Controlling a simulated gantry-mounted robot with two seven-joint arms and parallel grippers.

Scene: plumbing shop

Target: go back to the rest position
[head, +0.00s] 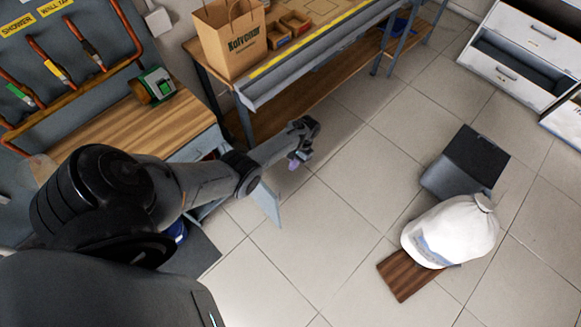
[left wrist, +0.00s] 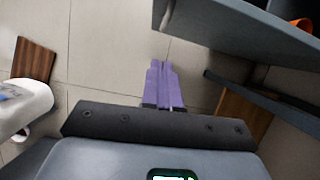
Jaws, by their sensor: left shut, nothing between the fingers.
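My left gripper (head: 294,164) hangs over the tiled floor in the middle of the head view, in front of the long workbench. In the left wrist view its purple fingers (left wrist: 162,84) lie together, shut, with nothing between them. The left arm comes in from the left, partly over the wooden-topped bench (head: 150,125). My right gripper does not show in either view.
A paper bag (head: 230,38) and small boxes stand on the workbench (head: 262,92). A white sack (head: 450,232) sits by a brown board (head: 405,277) and a dark grey box (head: 466,162) at right. A drawer cabinet (head: 520,50) stands top right. Open floor lies between.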

